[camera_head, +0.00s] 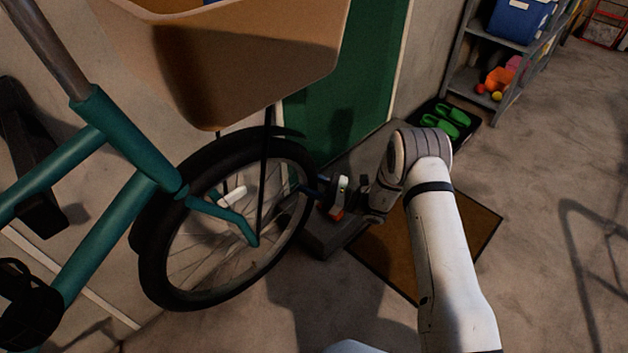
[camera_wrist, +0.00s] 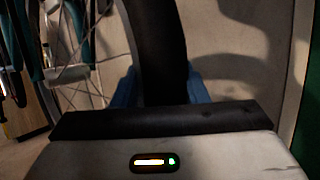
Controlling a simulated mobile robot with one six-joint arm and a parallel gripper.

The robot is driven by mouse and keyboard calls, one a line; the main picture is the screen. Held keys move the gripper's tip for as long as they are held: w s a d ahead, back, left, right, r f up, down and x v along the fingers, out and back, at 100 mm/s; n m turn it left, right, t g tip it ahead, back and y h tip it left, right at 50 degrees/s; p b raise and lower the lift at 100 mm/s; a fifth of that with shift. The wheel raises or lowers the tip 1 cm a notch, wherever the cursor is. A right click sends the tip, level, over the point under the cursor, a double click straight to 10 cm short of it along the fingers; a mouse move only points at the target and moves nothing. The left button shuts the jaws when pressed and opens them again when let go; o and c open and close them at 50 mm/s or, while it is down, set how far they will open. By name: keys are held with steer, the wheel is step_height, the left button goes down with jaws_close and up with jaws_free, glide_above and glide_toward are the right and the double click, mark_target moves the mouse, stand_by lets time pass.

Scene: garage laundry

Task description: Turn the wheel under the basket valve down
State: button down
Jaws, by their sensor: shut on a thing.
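The bicycle's front wheel (camera_head: 152,262) has a black tyre and thin spokes, and it stands below the tan basket (camera_head: 255,50). My gripper (camera_head: 312,187) reaches it from the right and is shut on the tyre at the wheel's right side. In the wrist view the black tyre (camera_wrist: 158,45) runs down between the blue fingers of my gripper (camera_wrist: 162,90), one on each side. I cannot make out the valve in either view. The part of the tyre between the fingers is partly hidden by the gripper body.
The teal bicycle frame and fork (camera_head: 130,140) are at the left. A brown mat (camera_head: 470,232) lies on the floor under my arm. Green shoes (camera_head: 445,120) sit on a dark tray beyond, beside a grey shelf (camera_head: 490,65). The floor at the right is mostly open.

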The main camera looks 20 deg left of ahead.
stand_by(0.3)
steer(key=c, duration=0.9)
jaws_free()
steer(key=shift+o, duration=0.2)
steer(key=shift+w+d, duration=0.1)
steer(key=shift+d, duration=0.05)
steer(key=v, duration=0.7)
steer(key=shift+d+p, duration=0.25)
steer(key=shift+p, duration=0.05)
steer(key=shift+f, duration=0.1)
